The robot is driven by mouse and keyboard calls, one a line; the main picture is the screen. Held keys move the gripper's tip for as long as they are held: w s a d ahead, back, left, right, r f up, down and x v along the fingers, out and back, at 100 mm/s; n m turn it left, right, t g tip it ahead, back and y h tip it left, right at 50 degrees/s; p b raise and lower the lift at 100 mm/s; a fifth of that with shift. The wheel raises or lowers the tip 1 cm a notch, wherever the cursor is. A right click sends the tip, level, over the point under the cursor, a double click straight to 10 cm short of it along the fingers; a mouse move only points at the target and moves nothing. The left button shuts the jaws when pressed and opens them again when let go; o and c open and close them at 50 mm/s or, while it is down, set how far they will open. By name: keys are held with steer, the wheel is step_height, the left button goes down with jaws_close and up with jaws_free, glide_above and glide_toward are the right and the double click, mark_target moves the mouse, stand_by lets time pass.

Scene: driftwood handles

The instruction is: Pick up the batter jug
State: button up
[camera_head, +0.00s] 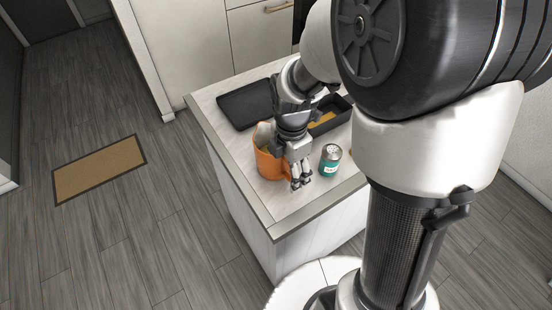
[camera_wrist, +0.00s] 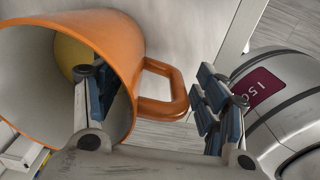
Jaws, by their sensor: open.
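The batter jug (camera_head: 266,163) is orange and stands on the light countertop. In the wrist view the jug (camera_wrist: 118,40) shows its wide mouth, pale inside and loop handle. Something yellow (camera_wrist: 70,55) shows inside it. My gripper (camera_head: 299,182) is at the jug's right side and points down. In the wrist view my gripper (camera_wrist: 158,95) is open. Its left finger overlaps the jug's mouth and seems to be inside the rim. Its right finger is outside, beyond the handle. The wall and handle lie between the fingers, with a gap at the handle.
A can with a teal label (camera_head: 330,160) stands close to the right of my gripper. A dark flat tray or board (camera_head: 245,104) lies behind the jug. A black bin (camera_head: 339,107) holds something yellow-brown. The front corner of the counter (camera_head: 283,212) is clear.

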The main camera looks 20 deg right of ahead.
step_height(320, 180, down, 2)
steer(key=shift+f, duration=0.1)
steer(key=shift+c, duration=0.6)
steer(key=shift+s, duration=0.1)
jaws_close()
